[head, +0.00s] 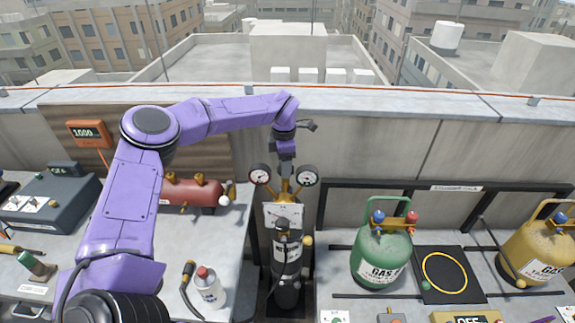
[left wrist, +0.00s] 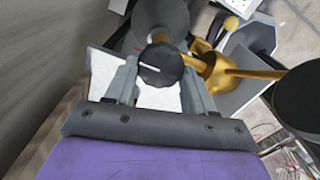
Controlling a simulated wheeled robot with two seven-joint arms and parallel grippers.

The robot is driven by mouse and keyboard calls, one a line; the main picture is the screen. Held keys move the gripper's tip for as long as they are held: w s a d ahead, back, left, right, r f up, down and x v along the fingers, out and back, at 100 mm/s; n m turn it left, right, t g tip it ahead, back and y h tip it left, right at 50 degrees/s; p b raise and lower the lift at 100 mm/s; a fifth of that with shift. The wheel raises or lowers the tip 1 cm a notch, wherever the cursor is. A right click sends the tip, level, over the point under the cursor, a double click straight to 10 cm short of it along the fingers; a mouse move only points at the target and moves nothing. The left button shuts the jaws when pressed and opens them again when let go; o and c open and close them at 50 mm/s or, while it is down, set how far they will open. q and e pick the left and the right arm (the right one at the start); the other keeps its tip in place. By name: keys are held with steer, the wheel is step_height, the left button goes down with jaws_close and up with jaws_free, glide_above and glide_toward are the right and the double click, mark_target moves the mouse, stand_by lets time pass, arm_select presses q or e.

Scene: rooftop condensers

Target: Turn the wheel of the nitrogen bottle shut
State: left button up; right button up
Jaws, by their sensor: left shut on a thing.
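The nitrogen bottle (head: 288,290) is a dark cylinder with a pale label, upright in the gap between two benches. Two round gauges (head: 260,174) and a brass regulator (left wrist: 222,75) are at its top. My left gripper (head: 286,172) reaches down from above between the gauges. In the left wrist view a dark round wheel (left wrist: 160,66) with a white mark sits between its two fingers, which are shut on it. The arm and gripper hide the wheel in the head view. My right gripper is not in view.
A green gas bottle (head: 381,262) and a yellow one (head: 538,250) stand on the right bench. A red tank (head: 190,193), a white spray can (head: 208,290) and a grey case (head: 50,208) are on the left bench. A concrete parapet (head: 370,140) runs behind.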

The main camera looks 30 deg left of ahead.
arm_select(q)
steer(key=o, duration=1)
steer(key=shift+w+r, duration=0.1)
steer(key=shift+o, duration=0.2)
steer(key=shift+w, duration=0.1)
step_height(320, 180, up, 10)
steer(key=b, duration=0.2)
steer(key=shift+r+b, duration=0.15)
steer(key=shift+b, duration=0.2)
